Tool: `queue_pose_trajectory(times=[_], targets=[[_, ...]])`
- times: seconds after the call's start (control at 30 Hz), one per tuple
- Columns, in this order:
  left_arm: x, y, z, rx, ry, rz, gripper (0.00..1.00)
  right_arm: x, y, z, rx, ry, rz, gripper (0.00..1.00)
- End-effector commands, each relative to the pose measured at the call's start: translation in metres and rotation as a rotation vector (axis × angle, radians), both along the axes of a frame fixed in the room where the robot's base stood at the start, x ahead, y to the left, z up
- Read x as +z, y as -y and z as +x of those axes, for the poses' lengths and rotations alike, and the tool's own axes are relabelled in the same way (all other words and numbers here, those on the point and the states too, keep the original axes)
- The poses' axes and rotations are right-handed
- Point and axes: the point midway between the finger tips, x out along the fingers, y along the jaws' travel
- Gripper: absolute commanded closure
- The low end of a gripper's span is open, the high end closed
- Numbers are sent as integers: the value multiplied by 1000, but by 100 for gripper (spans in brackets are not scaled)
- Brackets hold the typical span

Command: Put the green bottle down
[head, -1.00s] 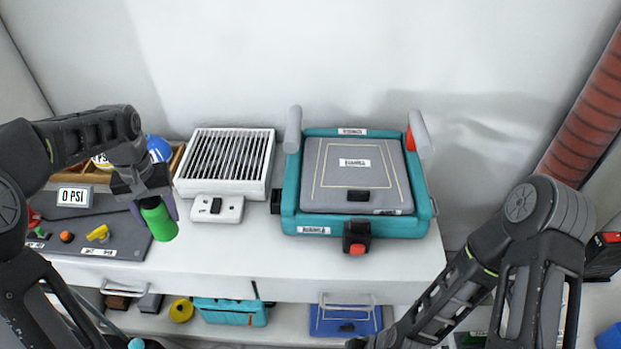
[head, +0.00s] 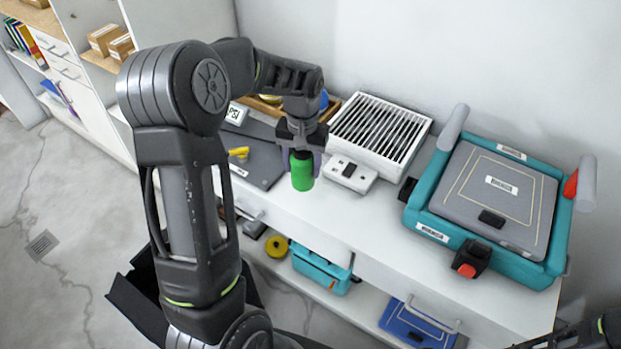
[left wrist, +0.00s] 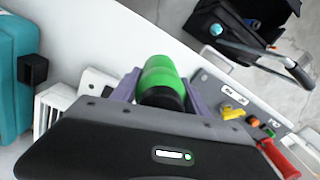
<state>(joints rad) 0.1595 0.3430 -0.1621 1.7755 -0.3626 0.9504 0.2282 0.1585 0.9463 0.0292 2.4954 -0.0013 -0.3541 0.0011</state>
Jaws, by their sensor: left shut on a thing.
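The green bottle (head: 302,173) is in my left gripper (head: 302,157) in the head view, near the front edge of the white counter. It looks upright, with its green end downward. I cannot tell whether it touches the counter. In the left wrist view the bottle (left wrist: 161,78) lies between the two purple-grey fingers of my left gripper (left wrist: 160,92), which are shut on it. Its dark end is nearest the palm. My right gripper is out of view; only a bit of my right arm shows at the lower right of the head view.
A white slatted box (head: 381,130) and a small switch unit (head: 349,174) stand right of the bottle. A teal machine (head: 420,218) is further right. A dark control panel (head: 262,160) lies to the left.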

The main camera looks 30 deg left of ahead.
Motion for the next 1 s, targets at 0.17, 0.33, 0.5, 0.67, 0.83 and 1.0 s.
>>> queue_pose_trajectory(times=[0.17, 0.33, 0.5, 0.67, 0.83, 1.0], targets=[[-20, 0, 0, 0, -1, 1, 100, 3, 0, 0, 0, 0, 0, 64], [-21, 0, 0, 0, 2, 1, 100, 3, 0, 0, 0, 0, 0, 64], [-24, 0, 0, 0, 1, 0, 100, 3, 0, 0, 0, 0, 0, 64], [-45, 0, -1, 0, -3, 0, 100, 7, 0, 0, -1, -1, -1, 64], [-59, 0, 0, 0, 1, 0, 100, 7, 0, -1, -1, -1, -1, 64], [-58, 0, 0, 0, 2, 1, 100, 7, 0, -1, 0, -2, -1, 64]])
